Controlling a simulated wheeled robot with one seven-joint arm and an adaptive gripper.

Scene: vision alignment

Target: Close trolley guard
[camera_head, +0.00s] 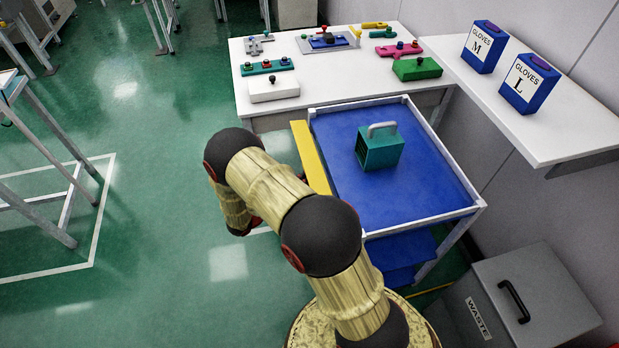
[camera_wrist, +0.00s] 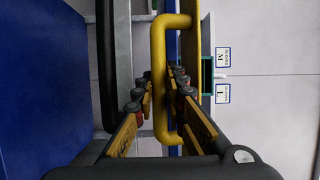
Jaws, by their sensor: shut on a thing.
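The trolley (camera_head: 463,211) has a blue top with a white rim. Its yellow guard (camera_head: 311,158) shows as a slanted panel along the left side, its lower part hidden behind my arm. In the wrist view a yellow bent-bar handle (camera_wrist: 159,75) stands upright in the picture. My gripper (camera_wrist: 160,92) has its fingers on either side of this handle and is shut on it. In the head view my arm mostly hides the gripper.
A teal box (camera_head: 380,151) with a grey handle stands on the trolley. Behind is a white table (camera_head: 330,80) with several coloured parts. Blue glove boxes (camera_head: 528,84) stand on the right-hand ledge. A grey waste bin (camera_head: 540,295) is at lower right. Green floor lies open at left.

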